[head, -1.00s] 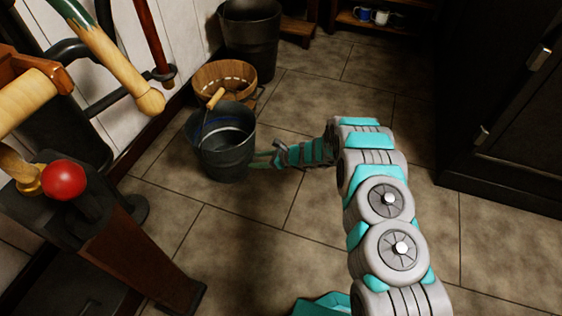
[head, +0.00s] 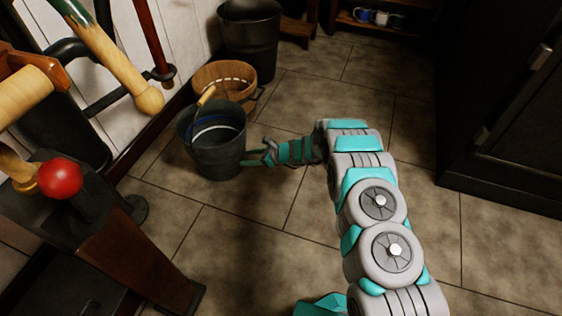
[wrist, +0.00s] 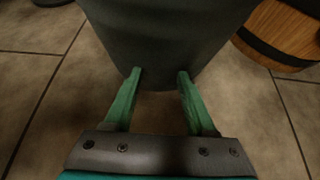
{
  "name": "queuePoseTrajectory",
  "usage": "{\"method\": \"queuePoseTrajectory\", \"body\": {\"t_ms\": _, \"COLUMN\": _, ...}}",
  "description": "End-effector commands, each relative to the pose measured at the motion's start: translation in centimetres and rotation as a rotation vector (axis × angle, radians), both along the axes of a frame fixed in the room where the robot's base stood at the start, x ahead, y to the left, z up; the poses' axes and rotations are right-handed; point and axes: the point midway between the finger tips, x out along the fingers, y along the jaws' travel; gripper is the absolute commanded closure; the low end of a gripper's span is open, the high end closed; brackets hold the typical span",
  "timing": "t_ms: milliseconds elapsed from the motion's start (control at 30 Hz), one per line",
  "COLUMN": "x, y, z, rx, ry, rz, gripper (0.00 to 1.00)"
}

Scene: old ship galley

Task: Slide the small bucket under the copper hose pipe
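The small dark metal bucket (head: 217,158), with a wooden grip on its wire handle, stands on the tiled floor. In the wrist view its wall (wrist: 165,35) fills the top middle. My gripper (head: 252,158) is low at the bucket's right side. In the wrist view my gripper (wrist: 160,73) has its two green fingers apart, with tips at the bucket's lower wall and nothing between them.
A wooden tub (head: 226,77) stands just behind the bucket, with a larger dark bin (head: 250,40) beyond. A dark cabinet (head: 505,120) is at right. Floor in front of the bucket is clear.

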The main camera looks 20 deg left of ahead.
Motion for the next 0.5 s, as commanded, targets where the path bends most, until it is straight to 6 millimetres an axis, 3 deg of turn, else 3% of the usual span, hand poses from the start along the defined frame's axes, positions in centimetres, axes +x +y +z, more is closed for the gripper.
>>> {"method": "queuePoseTrajectory", "body": {"t_ms": 500, "x": -0.2, "y": 3.5, "z": -0.1, "rx": 0.001, "ry": 0.001, "rz": 0.006, "gripper": 0.45}}
